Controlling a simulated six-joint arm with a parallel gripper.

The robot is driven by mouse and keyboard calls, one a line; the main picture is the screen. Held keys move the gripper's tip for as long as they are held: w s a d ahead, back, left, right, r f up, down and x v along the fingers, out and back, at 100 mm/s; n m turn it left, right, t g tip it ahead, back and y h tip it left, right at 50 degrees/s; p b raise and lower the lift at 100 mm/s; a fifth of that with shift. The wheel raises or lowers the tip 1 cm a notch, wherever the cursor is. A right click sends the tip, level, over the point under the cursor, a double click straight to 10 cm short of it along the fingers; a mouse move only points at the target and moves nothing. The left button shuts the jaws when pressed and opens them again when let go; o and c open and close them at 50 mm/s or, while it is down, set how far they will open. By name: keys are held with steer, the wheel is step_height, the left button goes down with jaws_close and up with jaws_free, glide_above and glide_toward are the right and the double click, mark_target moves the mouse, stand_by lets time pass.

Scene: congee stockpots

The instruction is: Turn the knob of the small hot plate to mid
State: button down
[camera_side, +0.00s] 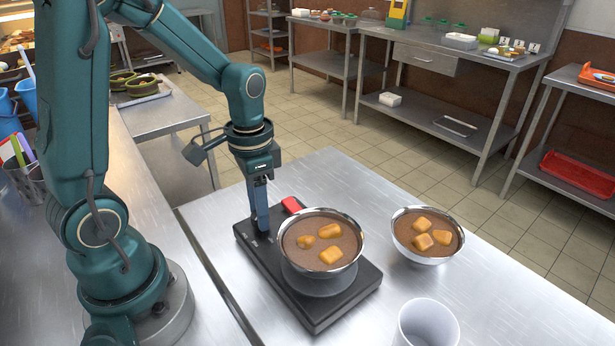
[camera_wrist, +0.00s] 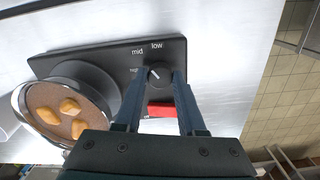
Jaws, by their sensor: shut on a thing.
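The small hot plate is a flat black unit (camera_side: 347,303) on the steel table, and its body also shows in the wrist view (camera_wrist: 105,50). Its round dark knob (camera_wrist: 159,78) has a white pointer line, which seems to tilt to the upper left. The labels "mid", "low" and "high" are readable around it. My gripper (camera_side: 264,228) points down at the hot plate's back left end. In the wrist view its two blue fingers (camera_wrist: 164,74) are shut on the knob, one at each side. In the side view the fingers hide the knob.
A metal bowl (camera_side: 363,242) of brown congee with orange pieces sits on the burner, close to my gripper. A red part (camera_side: 291,205) lies beside the knob. A second bowl (camera_side: 425,261) and a white cup (camera_side: 427,325) stand to the right.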

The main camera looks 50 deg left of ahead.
steer(key=shift+n, duration=1.1)
steer(key=c, duration=0.5)
jaws_free()
steer(key=shift+r, duration=2.6)
